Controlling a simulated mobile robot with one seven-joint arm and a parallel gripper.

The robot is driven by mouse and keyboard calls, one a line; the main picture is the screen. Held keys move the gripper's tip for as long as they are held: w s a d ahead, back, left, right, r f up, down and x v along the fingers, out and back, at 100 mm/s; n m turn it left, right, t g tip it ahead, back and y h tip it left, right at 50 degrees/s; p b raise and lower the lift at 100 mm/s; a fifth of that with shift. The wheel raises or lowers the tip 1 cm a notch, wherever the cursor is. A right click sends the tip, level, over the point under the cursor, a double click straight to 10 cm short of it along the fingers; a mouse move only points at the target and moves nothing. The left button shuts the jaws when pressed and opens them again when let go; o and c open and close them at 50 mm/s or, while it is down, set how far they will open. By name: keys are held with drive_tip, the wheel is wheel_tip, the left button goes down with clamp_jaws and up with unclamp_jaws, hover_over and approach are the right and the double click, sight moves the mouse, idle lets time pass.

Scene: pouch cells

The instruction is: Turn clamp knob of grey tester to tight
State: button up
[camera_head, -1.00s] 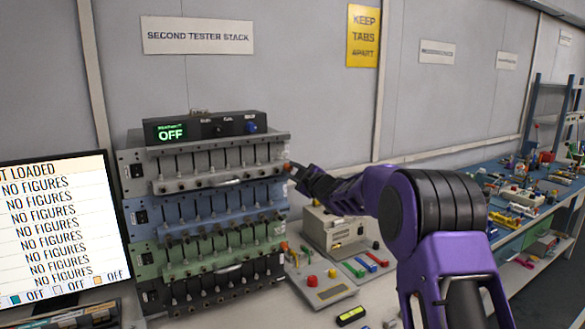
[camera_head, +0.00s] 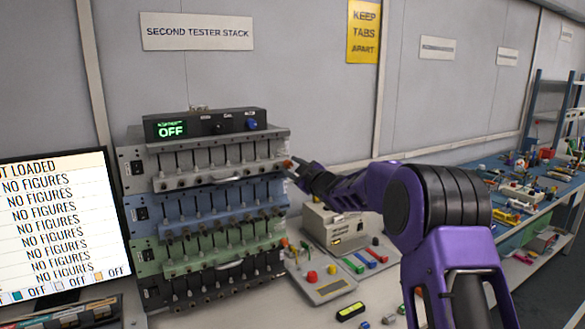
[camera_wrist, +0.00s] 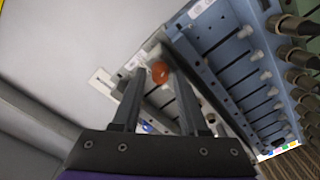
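The grey tester (camera_head: 215,163) is the top unit with slots in the stack. Its small orange-red clamp knob (camera_head: 287,164) sits at its right end. My gripper (camera_head: 294,171) reaches in from the right, its tips close to the knob. In the wrist view the knob (camera_wrist: 160,73) shows between the ends of the two fingers of my gripper (camera_wrist: 159,76). The fingers are apart, with a narrow gap visible on each side of the knob. I cannot tell how deep the knob lies between the tips, nor its turn angle.
Below are a blue tester (camera_head: 215,208) and a green tester (camera_head: 205,258), with a black one (camera_head: 215,290) lowest. A dark box reading OFF (camera_head: 205,125) lies on top. A beige device (camera_head: 345,230) stands right of the stack, under my arm. A monitor (camera_head: 60,225) is at left.

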drive_tip(key=shift+o, duration=0.7)
drive_tip(key=shift+s+d, duration=0.1)
drive_tip(key=b+v, duration=0.2)
drive_tip(key=v, duration=1.5)
drive_tip(key=shift+s+d, duration=0.1)
